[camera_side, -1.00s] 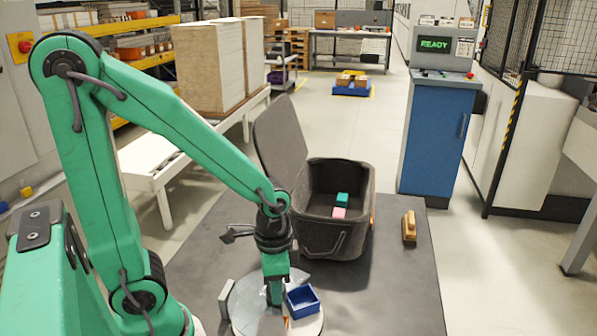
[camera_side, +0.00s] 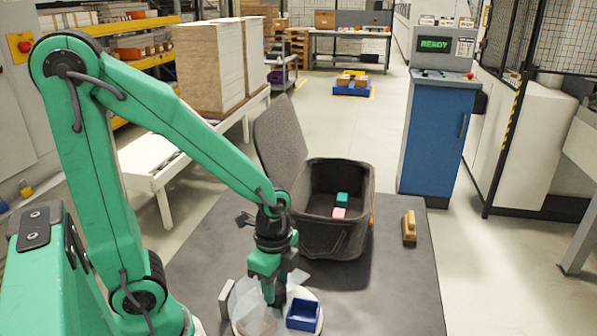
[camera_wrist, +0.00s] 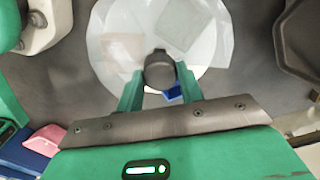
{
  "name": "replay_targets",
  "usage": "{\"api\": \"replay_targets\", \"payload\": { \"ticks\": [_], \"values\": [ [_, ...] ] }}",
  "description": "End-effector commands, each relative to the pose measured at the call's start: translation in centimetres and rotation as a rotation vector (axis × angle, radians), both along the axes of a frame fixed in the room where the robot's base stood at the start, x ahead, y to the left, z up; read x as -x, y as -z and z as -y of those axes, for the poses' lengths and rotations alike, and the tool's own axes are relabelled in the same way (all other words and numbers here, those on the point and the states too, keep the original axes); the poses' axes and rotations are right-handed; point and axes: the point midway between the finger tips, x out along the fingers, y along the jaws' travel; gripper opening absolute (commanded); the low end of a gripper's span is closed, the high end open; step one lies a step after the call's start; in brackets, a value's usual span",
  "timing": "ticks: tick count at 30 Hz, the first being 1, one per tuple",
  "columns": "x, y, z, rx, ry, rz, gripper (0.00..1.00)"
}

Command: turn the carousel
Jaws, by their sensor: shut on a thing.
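The carousel (camera_side: 240,318) is a pale round disc on the dark mat, low in the side view; it also shows in the wrist view (camera_wrist: 215,50). A blue open tray (camera_side: 303,315) sits on its right part; a corner of it shows in the wrist view (camera_wrist: 173,93). A dark round knob (camera_wrist: 159,70) stands near the disc's middle. My gripper (camera_side: 273,298) points down over the disc. In the wrist view its fingers (camera_wrist: 159,85) are shut on the knob, one on each side. In the side view my gripper hides the knob.
A wooden brush (camera_side: 409,228) lies on the mat at right. The mat's right front is clear.

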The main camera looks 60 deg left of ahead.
Motion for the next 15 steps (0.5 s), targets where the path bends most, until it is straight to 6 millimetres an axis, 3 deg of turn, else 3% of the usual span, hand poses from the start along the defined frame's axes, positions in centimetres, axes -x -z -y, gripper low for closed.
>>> {"api": "replay_targets", "payload": {
  "ticks": [12, 13, 15],
  "values": [
    [-0.03, -0.1, 0.03, -0.001, 0.012, 0.001, 0.0],
    [-0.03, -0.1, 0.03, 0.0, 0.012, 0.0, 0.41],
    [-0.02, -0.08, 0.02, 0.0, 0.011, 0.0, 0.55]
  ]
}}
